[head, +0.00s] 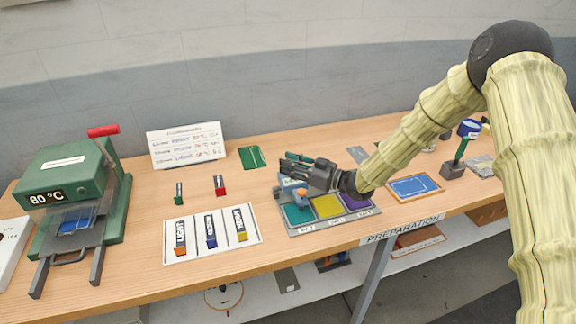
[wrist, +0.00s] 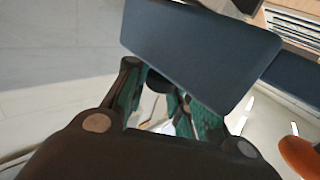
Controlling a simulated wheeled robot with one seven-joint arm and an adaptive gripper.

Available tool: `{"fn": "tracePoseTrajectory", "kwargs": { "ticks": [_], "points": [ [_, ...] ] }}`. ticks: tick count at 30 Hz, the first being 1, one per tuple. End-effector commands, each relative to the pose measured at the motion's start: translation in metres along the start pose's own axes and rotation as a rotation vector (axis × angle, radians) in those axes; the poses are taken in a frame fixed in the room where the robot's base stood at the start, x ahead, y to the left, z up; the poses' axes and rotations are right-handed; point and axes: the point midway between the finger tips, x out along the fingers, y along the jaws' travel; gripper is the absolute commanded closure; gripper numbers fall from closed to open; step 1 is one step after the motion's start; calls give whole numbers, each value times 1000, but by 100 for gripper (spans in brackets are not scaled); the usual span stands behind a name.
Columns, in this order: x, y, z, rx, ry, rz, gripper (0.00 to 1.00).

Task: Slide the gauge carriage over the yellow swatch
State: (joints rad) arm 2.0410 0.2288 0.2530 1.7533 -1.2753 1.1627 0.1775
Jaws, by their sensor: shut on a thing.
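The swatch board (head: 294,232) is a grey tray with a teal swatch (head: 298,214), a yellow swatch (head: 327,206) and a purple swatch (head: 355,202) in a row. The gauge carriage, with an orange part (head: 301,191) showing, stands at the teal end, left of the yellow swatch. My gripper (head: 289,163) reaches over the board's back left from the right and hides part of the carriage. In the wrist view, a dark blue-grey block (wrist: 200,50) lies across my gripper (wrist: 160,100), with an orange part (wrist: 300,157) at the right. The fingers are closed on the carriage; the contact is largely hidden.
A card with three labelled strips (head: 212,258) lies left of the board. A green press reading 80 °C (head: 62,172) stands at far left. A blue panel (head: 414,187) lies to the right.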

Motion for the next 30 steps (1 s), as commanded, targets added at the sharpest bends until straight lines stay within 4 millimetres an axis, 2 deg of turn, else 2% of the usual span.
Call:
{"fn": "tracePoseTrajectory", "kwargs": {
  "ticks": [6,10,14,22,23,24,26,30],
  "points": [
    [-38,40,2,-5,1,6,100],
    [-54,56,0,-4,2,4,100],
    [-61,62,-1,-3,1,2,100],
    [-62,62,-1,-2,1,2,100],
    [-62,62,-1,-2,1,2,72],
    [-62,62,-1,-2,1,2,64],
    [-62,62,-1,-2,1,2,55],
    [-62,62,-1,-1,0,2,55]
  ]
}}
